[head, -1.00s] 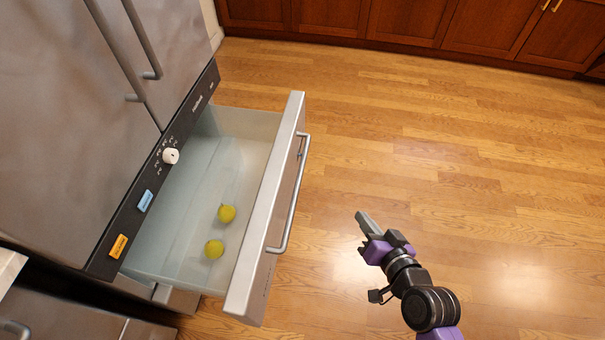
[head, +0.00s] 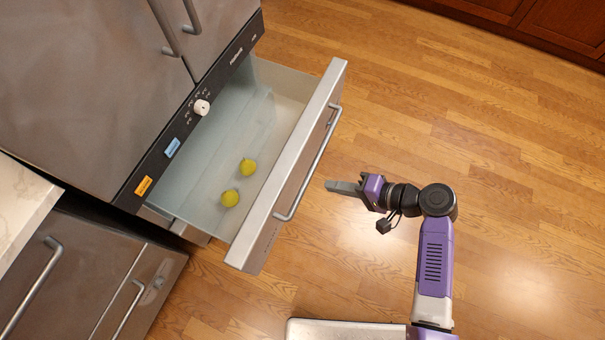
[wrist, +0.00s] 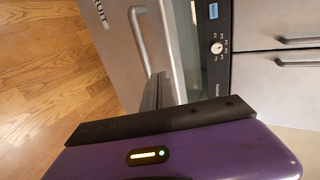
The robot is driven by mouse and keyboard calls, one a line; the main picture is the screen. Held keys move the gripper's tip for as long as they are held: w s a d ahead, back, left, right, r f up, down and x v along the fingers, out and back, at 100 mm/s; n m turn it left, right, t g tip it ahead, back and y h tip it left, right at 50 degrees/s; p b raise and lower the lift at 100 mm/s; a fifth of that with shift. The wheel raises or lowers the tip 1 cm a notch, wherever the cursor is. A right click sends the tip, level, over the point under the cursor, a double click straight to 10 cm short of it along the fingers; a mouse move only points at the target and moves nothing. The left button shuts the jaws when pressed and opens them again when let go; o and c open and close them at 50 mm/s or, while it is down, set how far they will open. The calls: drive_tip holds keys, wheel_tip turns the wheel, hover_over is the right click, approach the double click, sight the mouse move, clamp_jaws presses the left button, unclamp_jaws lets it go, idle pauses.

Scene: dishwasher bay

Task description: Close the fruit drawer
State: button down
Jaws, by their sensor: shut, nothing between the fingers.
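The fruit drawer (head: 297,165) is pulled well out from the lower part of the steel fridge (head: 90,80). Two yellow-green fruits (head: 239,182) lie inside on its pale floor. The drawer's bar handle (head: 312,165) is on its outer front, which also shows in the wrist view with the word FRUIT (wrist: 105,40). My gripper (head: 330,185) is shut and empty. Its tips point left at the drawer front, and in the head view a strip of floor shows between them and the handle.
A white knob (head: 202,107) and blue and orange labels are on the dark strip above the drawer. A steel appliance (head: 85,270) with handles stands at lower left under a pale counter (head: 22,205). Wooden cabinets (head: 575,30) line the far side. The wooden floor right of the drawer is clear.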

approach(291, 175)
wheel_tip(291, 175, down, 3)
drive_tip(key=a, duration=0.2)
drive_tip(key=shift+w+a, duration=0.65)
drive_tip(key=shift+a, duration=0.3)
drive_tip(key=shift+w+a, duration=0.2)
drive_tip(key=shift+a, duration=0.4)
drive_tip(key=shift+a, duration=0.15)
drive_tip(key=w+a+b, duration=0.4)
drive_tip(key=a+b, duration=0.1)
drive_tip(key=a, duration=0.8)
drive_tip(key=w+a+b, duration=0.5)
drive_tip(key=a+b, duration=0.1)
drive_tip(key=a, duration=0.7)
drive_tip(key=shift+w, duration=0.3)
